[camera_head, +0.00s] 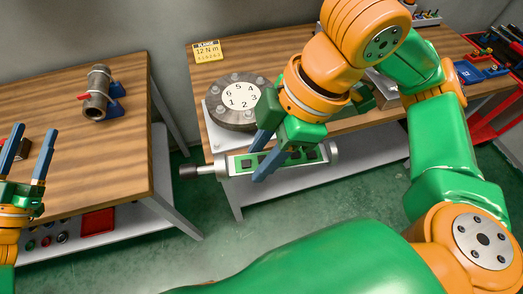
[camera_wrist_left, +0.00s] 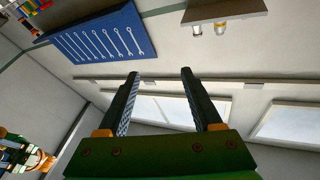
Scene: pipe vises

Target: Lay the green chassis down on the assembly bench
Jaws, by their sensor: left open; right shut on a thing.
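My right gripper (camera_head: 268,154) is in front of the right-hand wooden bench (camera_head: 310,48), shut on a long grey-framed piece with a green face and dark square pads, which I take to be the green chassis (camera_head: 243,163). The chassis has silver cylindrical ends and is held roughly level by the bench's front edge. Its contact with the bench cannot be told. My left gripper (camera_head: 28,148) is open and empty over the left-hand wooden bench (camera_head: 105,160). Its parted fingers also show in the left wrist view (camera_wrist_left: 160,73). I cannot tell which bench is the assembly bench.
A round numbered flange (camera_head: 240,100) sits on the right bench, with a yellow torque card (camera_head: 207,51) behind it. A grey pipe piece in a blue holder (camera_head: 97,92) stands on the left bench. A floor gap separates the benches. Red racks (camera_head: 490,115) stand far right.

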